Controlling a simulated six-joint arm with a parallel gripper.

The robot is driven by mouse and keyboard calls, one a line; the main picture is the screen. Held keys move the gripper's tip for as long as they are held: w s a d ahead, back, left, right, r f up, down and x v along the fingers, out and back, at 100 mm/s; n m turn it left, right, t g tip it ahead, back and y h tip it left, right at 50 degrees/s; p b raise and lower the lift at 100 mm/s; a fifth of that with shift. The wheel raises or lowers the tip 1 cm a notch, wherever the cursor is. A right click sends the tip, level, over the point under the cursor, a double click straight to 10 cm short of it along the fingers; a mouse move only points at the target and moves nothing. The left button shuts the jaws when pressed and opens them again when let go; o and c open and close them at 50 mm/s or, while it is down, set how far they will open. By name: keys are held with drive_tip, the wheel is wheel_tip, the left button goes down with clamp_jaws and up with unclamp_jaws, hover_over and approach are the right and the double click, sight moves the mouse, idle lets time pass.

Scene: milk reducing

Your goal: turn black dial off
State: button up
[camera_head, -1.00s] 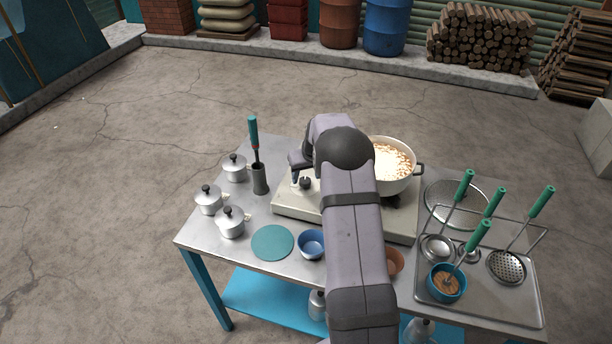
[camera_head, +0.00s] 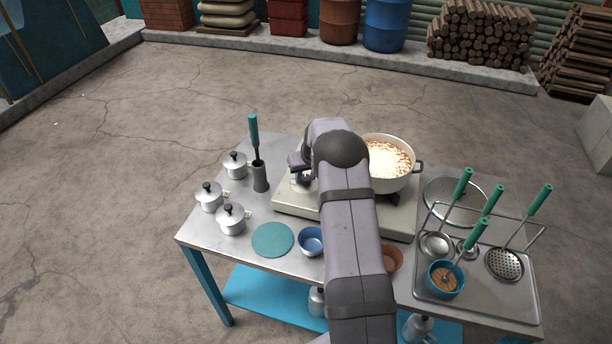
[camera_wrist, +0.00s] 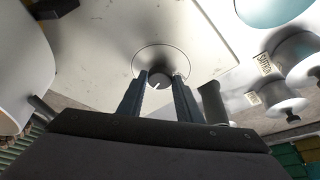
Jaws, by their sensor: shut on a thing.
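The black dial (camera_wrist: 160,80) sits on a round plate on the stove (camera_wrist: 110,35) in the wrist view. It has a pale pointer mark. My gripper (camera_wrist: 160,85) has its two fingers on either side of the dial, shut on it.
Small lidded pots (camera_head: 231,218), a teal mat (camera_head: 272,240) and a blue bowl (camera_head: 311,241) are on the table's left side. A dark holder (camera_head: 260,178) with a green-handled tool stands near the stove. A metal tray (camera_head: 500,290) with ladles is at right.

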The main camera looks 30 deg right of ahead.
drive_tip(key=shift+m, duration=0.3)
drive_tip(key=shift+a+m+g+h+b, duration=0.15)
drive_tip(key=shift+m+g+h+b, duration=0.25)
drive_tip(key=shift+m, duration=0.6)
drive_tip(key=o, duration=1.1)
drive_tip(key=shift+c, duration=0.2)
drive_tip(key=b+v, duration=0.2)
drive_tip(key=v, duration=0.5)
drive_tip(key=shift+s+b, duration=0.15)
drive_tip(key=shift+b, duration=0.15)
drive_tip(key=shift+a+r, duration=0.1)
